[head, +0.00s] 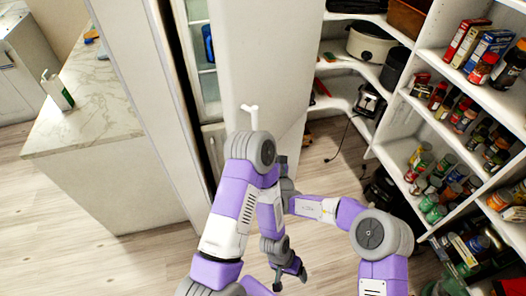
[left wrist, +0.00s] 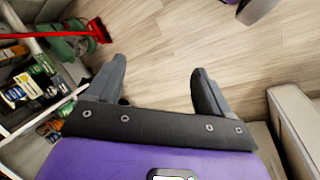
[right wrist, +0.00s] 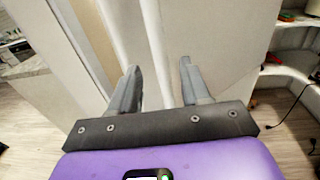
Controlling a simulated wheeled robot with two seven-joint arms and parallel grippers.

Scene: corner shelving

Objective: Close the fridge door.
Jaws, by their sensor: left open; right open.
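A tall white panel (head: 275,50), which looks like the fridge door, stands upright in the middle of the head view. To its left is a narrow opening with light shelves (head: 203,60) and a blue item. I cannot tell how far the door stands open. My right gripper (right wrist: 160,68) is open and empty, pointing at white upright panels (right wrist: 220,35) with a vertical edge between its fingers; contact is unclear. In the head view it is mostly hidden behind my left arm. My left gripper (head: 290,275) is open and empty, pointing down at the floor (left wrist: 165,60).
White corner shelves (head: 410,110) with jars, boxes and a cooker fill the right side. A marble-topped counter (head: 85,100) with a bottle (head: 57,92) stands at the left. A cord lies on the floor by the shelves. A red broom (left wrist: 98,30) shows in the left wrist view.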

